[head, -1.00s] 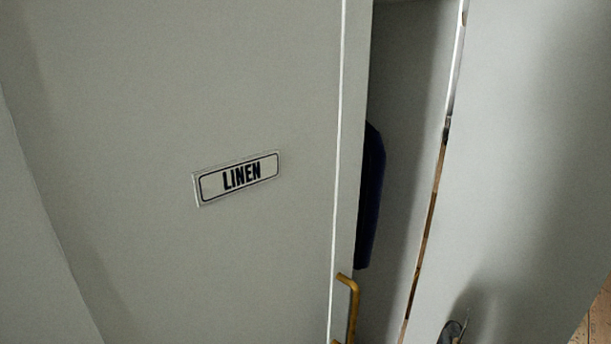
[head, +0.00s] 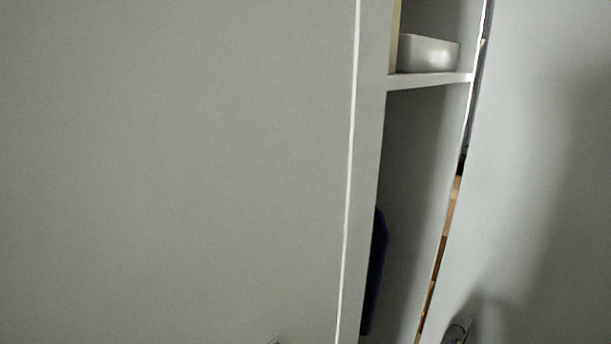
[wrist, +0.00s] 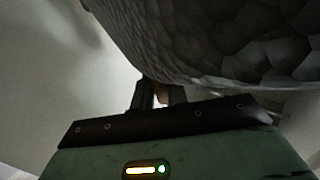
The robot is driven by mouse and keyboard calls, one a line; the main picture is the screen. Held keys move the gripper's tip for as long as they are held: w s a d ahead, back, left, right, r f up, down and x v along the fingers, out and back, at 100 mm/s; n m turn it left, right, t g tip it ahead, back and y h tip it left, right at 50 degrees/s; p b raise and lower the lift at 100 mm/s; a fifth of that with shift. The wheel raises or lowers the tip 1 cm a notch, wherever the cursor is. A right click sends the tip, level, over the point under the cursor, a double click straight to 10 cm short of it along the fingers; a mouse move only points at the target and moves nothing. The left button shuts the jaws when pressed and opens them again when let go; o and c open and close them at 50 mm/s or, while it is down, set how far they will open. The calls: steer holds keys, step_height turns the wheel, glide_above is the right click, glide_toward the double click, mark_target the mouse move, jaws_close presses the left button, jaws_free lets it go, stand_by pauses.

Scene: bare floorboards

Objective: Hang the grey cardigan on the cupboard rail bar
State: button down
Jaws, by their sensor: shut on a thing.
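The grey cardigan (wrist: 215,42) is a dark grey, cracked-patterned mass across the upper right of the wrist view, close to the camera. My gripper (wrist: 158,98) is shut at its lower edge. No rail bar shows in either view. My gripper and the cardigan are outside the head view.
Inside the opening, a shelf (head: 430,81) holds a white box (head: 428,54). Below it, a dark blue garment (head: 375,270) is partly hidden behind the cupboard's edge.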

step_height(320, 180, up, 4)
steer(key=shift+r+p, duration=0.2)
steer(key=shift+p, duration=1.05)
steer(key=shift+f, duration=0.2)
